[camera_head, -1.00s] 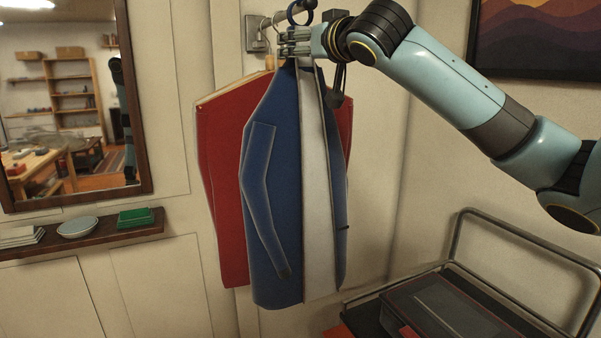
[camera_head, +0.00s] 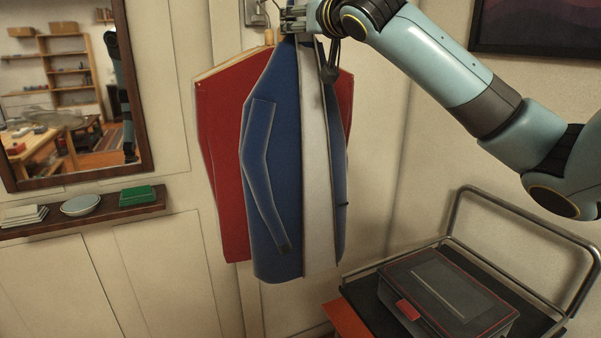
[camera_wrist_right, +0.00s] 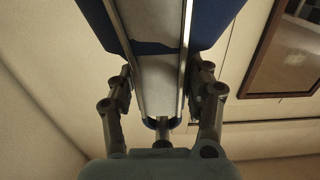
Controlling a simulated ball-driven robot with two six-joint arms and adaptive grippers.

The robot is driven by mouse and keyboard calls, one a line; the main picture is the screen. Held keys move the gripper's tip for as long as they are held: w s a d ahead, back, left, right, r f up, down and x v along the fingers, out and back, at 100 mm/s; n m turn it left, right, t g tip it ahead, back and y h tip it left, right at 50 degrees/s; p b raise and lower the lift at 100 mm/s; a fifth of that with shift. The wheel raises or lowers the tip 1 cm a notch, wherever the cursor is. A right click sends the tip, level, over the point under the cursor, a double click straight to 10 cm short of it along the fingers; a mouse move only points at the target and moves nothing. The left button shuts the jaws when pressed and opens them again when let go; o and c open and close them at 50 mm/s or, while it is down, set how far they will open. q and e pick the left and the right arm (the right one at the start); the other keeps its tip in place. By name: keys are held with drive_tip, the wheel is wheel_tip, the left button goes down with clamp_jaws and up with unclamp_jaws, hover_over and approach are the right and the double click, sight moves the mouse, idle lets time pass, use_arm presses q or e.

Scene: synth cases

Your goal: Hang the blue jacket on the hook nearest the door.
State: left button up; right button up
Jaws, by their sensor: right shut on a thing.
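The blue jacket (camera_head: 272,170) hangs upright, with a pale strip down its front. My right gripper (camera_head: 293,19) is shut at the top of the blue jacket; the exact part between its fingers is hard to make out. In the right wrist view the fingers (camera_wrist_right: 163,78) stand on both sides of the blue jacket's pale strip (camera_wrist_right: 160,90), with blue cloth (camera_wrist_right: 214,22) beyond. A metal hook (camera_head: 256,14) on the wall is partly cut off by the top edge. My left gripper is not in view.
A red garment (camera_head: 220,170) hangs behind the blue jacket. At left are a framed mirror (camera_head: 150,130) and a wall shelf (camera_head: 100,215) with a bowl (camera_head: 80,205) and a green box (camera_head: 137,195). A metal-railed rack (camera_head: 455,215) holds a dark case (camera_head: 445,290) at lower right.

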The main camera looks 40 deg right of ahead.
drive_tip(key=shift+c, duration=1.1)
drive_tip(key=shift+r, duration=0.15)
drive_tip(key=shift+r, duration=0.1)
drive_tip(key=shift+r+p, duration=0.6)
drive_tip(key=shift+p, duration=0.1)
drive_tip(key=b+v, duration=1.1)
drive_tip(key=b, duration=0.1)
drive_tip(key=shift+b, duration=0.4)
idle(0.3)
drive_tip(key=shift+d, duration=0.1)
